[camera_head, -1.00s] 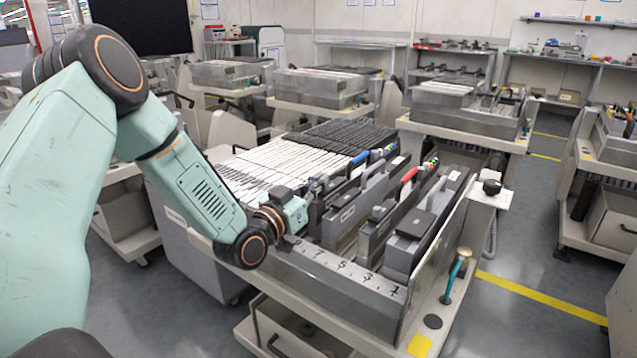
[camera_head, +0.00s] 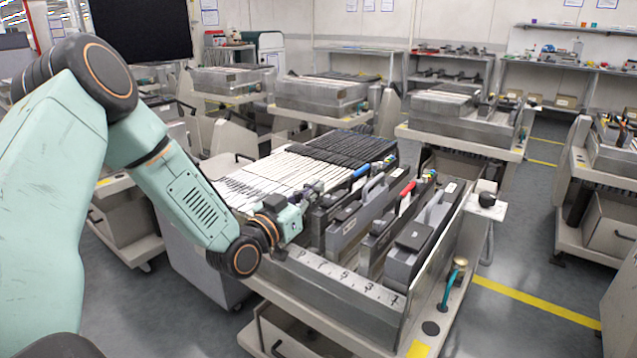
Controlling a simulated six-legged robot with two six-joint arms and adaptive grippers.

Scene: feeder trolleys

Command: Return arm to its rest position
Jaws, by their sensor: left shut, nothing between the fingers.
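My left arm comes in from the left, mint green with dark joints. Its gripper (camera_head: 312,189) is over the front left part of the nearest feeder trolley (camera_head: 335,288), close to the handles of the feeders. The gripper is small in view and its fingers blend with the feeders behind. It is shut and holds nothing. I cannot tell whether it touches a feeder. My right gripper is not in view.
Grey feeders (camera_head: 418,240) stand in the trolley's numbered slots, with a raised side wall on the right. More trolleys (camera_head: 460,128) stand behind and at right. Shelves (camera_head: 450,65) line the back wall. Grey floor with a yellow line (camera_head: 540,302) is clear at right.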

